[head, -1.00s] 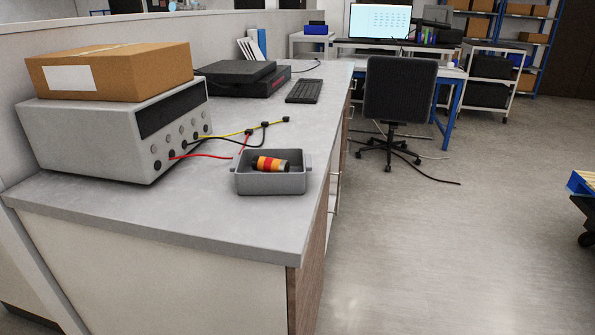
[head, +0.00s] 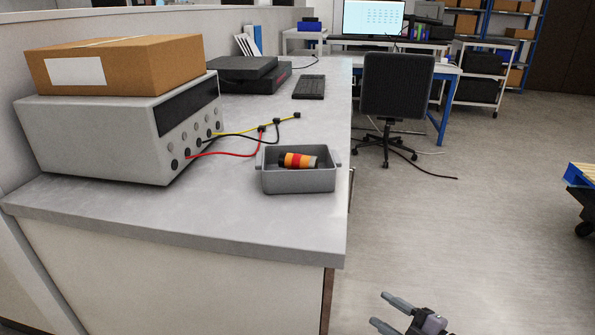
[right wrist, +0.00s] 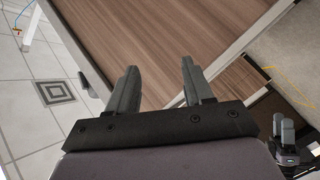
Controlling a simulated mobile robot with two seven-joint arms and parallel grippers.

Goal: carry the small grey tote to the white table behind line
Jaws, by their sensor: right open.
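The small grey tote (head: 300,181) stands upright on the grey counter (head: 190,228), near its right edge. An orange, red and black cylinder (head: 298,160) lies inside it. My right gripper (head: 388,311) is low at the bottom of the head view, right of the counter's front corner, below and apart from the tote. In the right wrist view its two fingers (right wrist: 158,85) are spread with nothing between them, facing a brown wood panel. My left gripper is not in the head view. I cannot identify the white table behind line for certain.
A bench instrument (head: 125,130) with a cardboard box (head: 118,65) on top stands left of the tote, its red, black and yellow leads (head: 240,145) ending close behind the tote.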

